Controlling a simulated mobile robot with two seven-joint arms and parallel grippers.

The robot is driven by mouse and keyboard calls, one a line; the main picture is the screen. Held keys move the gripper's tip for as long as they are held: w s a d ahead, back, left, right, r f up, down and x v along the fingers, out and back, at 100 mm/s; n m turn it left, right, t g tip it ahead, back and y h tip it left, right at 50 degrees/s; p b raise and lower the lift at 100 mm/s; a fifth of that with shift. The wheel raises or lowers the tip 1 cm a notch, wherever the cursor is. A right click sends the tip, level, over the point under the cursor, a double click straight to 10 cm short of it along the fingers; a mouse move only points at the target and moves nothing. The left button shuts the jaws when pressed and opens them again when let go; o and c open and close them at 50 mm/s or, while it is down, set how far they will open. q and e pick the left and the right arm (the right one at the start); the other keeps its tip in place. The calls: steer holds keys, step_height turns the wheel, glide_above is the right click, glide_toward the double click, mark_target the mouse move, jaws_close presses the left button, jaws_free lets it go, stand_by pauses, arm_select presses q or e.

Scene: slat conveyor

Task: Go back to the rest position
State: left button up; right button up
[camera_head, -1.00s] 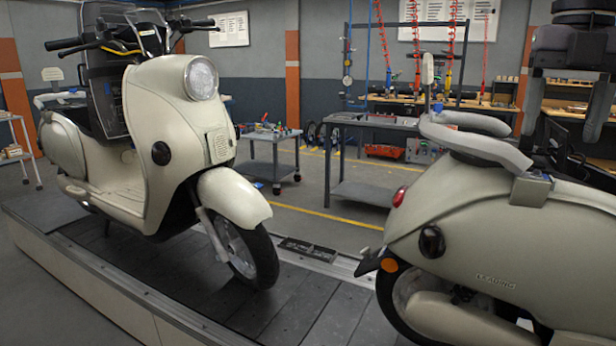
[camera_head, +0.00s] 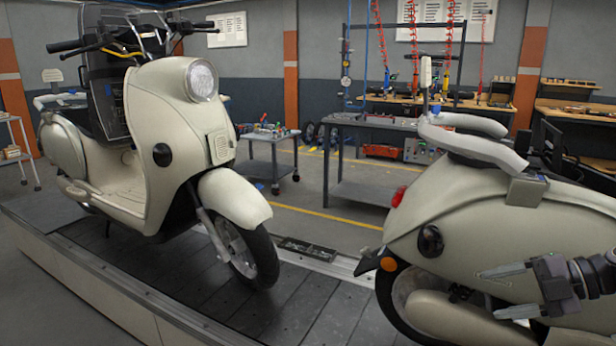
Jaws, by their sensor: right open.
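My right gripper (camera_head: 489,294) comes in from the right edge at the lower right. Its two light fingers point left and stand apart, with nothing seen between them. It shows in front of the rear body of the right scooter (camera_head: 410,240), hiding part of its side; I cannot tell the gap between them. My left gripper is not in view.
A cream scooter (camera_head: 145,150) stands at the left on the slat conveyor (camera_head: 310,312). A small grey cart (camera_head: 268,139) and a metal workbench (camera_head: 375,121) stand behind the conveyor. Open floor with a yellow line lies between them.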

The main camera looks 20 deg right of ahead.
steer(key=s+a+f+m+t+h, duration=0.2)
steer(key=s+a+f+m, duration=0.3)
steer(key=a+f+m, duration=0.3)
steer(key=s+a+f+m+t+h, duration=0.3)
steer(key=a+f+m, duration=0.5)
steer(key=f, duration=0.8)
steer(key=shift+s+m+h+p, duration=0.4)
steer(key=shift+s+h, duration=0.5)
steer(key=shift+s, duration=0.15)
steer(key=o, duration=0.3)
steer(key=s+a+f+m+g, duration=0.2)
steer(key=s+a+m, duration=0.1)
steer(key=a, duration=0.7)
steer(key=shift+s+f+m+h, duration=0.15)
steer(key=shift+s+m+h, duration=0.15)
steer(key=shift+s+m, duration=0.15)
steer(key=o, duration=0.3)
steer(key=shift+a, duration=0.1)
